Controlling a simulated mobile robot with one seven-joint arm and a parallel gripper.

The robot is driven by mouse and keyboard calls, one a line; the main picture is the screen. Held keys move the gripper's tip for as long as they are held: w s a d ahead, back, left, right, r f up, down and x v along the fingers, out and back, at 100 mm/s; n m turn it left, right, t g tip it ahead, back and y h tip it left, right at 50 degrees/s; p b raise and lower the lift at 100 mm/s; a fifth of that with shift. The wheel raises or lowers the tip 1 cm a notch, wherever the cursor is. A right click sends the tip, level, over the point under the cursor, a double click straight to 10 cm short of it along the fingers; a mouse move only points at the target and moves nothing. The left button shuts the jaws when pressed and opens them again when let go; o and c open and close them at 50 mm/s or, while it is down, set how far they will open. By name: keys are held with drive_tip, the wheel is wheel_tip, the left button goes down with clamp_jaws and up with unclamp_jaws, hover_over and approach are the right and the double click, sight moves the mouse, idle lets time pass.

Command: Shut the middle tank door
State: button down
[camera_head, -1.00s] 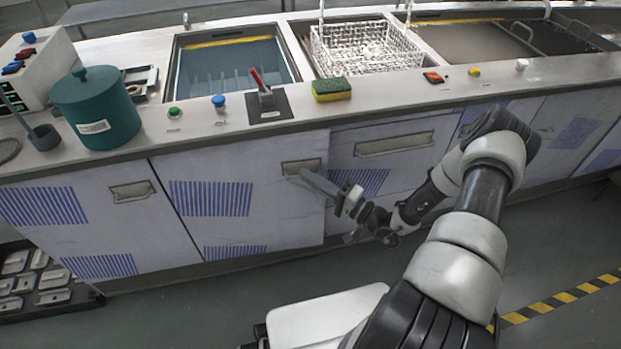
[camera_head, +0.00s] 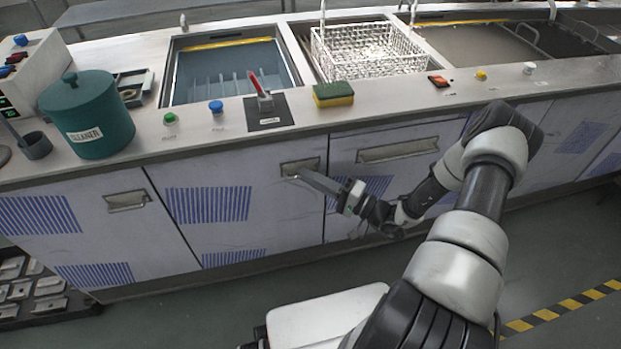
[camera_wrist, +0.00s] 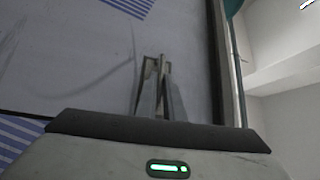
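The middle tank door (camera_head: 275,210) is the pale front panel with blue stripes under the tank holding teal liquid. It looks flush or nearly flush with the panels beside it; a small gap is hard to rule out. Its recessed handle (camera_head: 300,167) is near its top right. My gripper (camera_head: 298,178) reaches from the right, its fingertips at the lower edge of this handle. In the wrist view the fingers (camera_wrist: 161,85) lie close together against the handle (camera_wrist: 154,66) and look shut. Whether they touch the door cannot be told.
The worktop above carries a teal cleaner canister (camera_head: 88,128), a sponge (camera_head: 333,94) and a wire basket (camera_head: 368,48). Another door (camera_head: 120,235) is at left and a handled panel (camera_head: 398,151) at right. Trays of parts (camera_head: 35,290) lie on the floor at left.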

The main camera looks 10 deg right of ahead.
drive_tip(key=shift+w+d, duration=0.1)
drive_tip(key=shift+w, duration=0.2)
drive_tip(key=c, duration=1.9)
unclamp_jaws()
drive_tip(key=shift+o, duration=0.2)
drive_tip(key=shift+s, duration=0.1)
drive_tip(key=p+v, duration=0.1)
drive_tip(key=v, duration=1.6)
drive_tip(key=shift+s+p, duration=0.25)
drive_tip(key=shift+p, duration=0.05)
drive_tip(key=shift+r, duration=0.15)
